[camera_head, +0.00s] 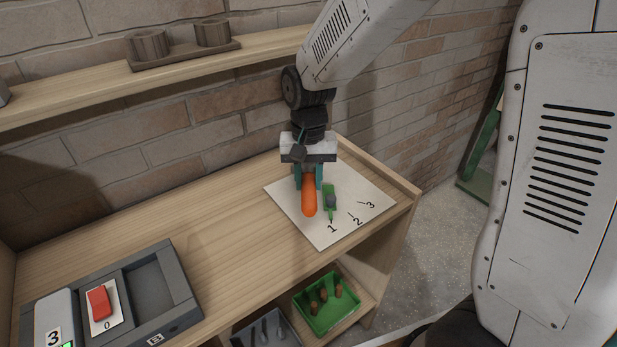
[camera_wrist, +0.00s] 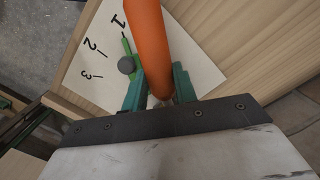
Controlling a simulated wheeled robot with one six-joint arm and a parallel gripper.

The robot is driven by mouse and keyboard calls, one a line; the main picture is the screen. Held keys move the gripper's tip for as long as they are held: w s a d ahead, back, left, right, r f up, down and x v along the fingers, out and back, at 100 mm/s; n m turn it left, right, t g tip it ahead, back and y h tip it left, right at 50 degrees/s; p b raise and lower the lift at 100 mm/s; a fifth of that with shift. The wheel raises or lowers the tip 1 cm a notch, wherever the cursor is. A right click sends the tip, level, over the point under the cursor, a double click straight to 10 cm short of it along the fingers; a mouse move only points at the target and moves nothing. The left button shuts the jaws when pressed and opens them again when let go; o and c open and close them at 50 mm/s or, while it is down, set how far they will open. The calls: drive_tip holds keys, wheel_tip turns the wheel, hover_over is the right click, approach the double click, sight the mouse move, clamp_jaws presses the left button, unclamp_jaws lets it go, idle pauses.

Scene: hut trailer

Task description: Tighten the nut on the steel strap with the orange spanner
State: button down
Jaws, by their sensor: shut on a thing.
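My gripper (camera_head: 309,180) is shut on an orange rounded handle (camera_head: 309,200), which appears to be the orange spanner's. The handle sticks out from between the teal fingers, above a white card (camera_head: 292,212) on the bench. In the wrist view the handle (camera_wrist: 148,40) covers the middle, between the fingers (camera_wrist: 160,88). Beside it on the card is a green pointer (camera_head: 329,190) with a dark round knob, also in the wrist view (camera_wrist: 126,46). Its tip is at the mark by 1. I cannot make out a nut, a steel strap or the spanner's jaw.
A dark grey tray (camera_head: 185,291) with a red block (camera_head: 99,302) is at front left. A green bin (camera_head: 318,324) with several brown pieces is on the lower shelf. Two wooden cups (camera_head: 150,45) stand on the wall shelf. The bench (camera_head: 190,228) between tray and card is clear.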

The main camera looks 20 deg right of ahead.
drive_tip(key=shift+f, duration=1.15)
drive_tip(key=w+a+m, duration=0.1)
drive_tip(key=m, duration=0.1)
drive_tip(key=w+a+m, duration=0.1)
drive_tip(key=a, duration=0.1)
drive_tip(key=a+m, duration=0.1)
drive_tip(key=m, duration=0.1)
drive_tip(key=shift+w+a+m+y, duration=0.3)
drive_tip(key=shift+w+a, duration=0.1)
drive_tip(key=w+m, duration=0.1)
drive_tip(key=w+a+m, duration=0.1)
drive_tip(key=m, duration=0.1)
drive_tip(key=w+a+m, duration=0.1)
drive_tip(key=w, duration=0.1)
drive_tip(key=shift+a+m+t, duration=0.25)
drive_tip(key=shift+m+t, duration=0.05)
drive_tip(key=shift+m, duration=0.1)
drive_tip(key=shift+w+a+m, duration=0.25)
drive_tip(key=shift+w+m, duration=0.45)
drive_tip(key=shift+m, duration=0.1)
drive_tip(key=shift+s+d+n, duration=0.1)
drive_tip(key=shift+s+n, duration=0.2)
drive_tip(key=shift+s, duration=0.05)
